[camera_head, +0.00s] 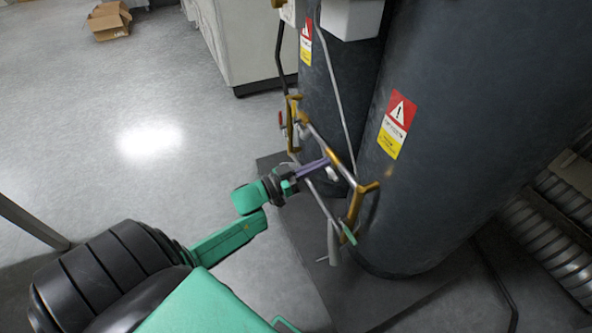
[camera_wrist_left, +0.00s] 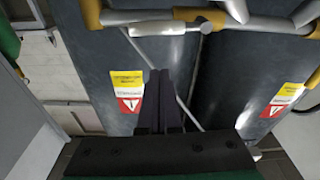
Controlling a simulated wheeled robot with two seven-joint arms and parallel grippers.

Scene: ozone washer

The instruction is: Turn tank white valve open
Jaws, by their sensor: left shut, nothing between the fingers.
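Two dark grey tanks (camera_head: 465,120) stand side by side, with a frame of grey pipes and brass fittings (camera_head: 352,212) in front. A small white handle (camera_head: 332,174), seemingly the white valve, sits on the pipes just beside my left fingertips. In the left wrist view a white bar (camera_wrist_left: 158,29) lies under the pipe, beyond the fingertips. My left gripper (camera_head: 324,163) is shut and empty, its purple fingers reaching toward the pipes. The fingers also show in the left wrist view (camera_wrist_left: 161,76), apart from the white bar there. My right gripper is not in view.
A red handle (camera_head: 281,120) and a green handle (camera_head: 348,235) sit on the same pipework. Warning labels (camera_head: 397,124) mark the tanks. A pale cabinet (camera_head: 245,45) stands behind. A cardboard box (camera_head: 108,22) lies far left. The floor at left is clear.

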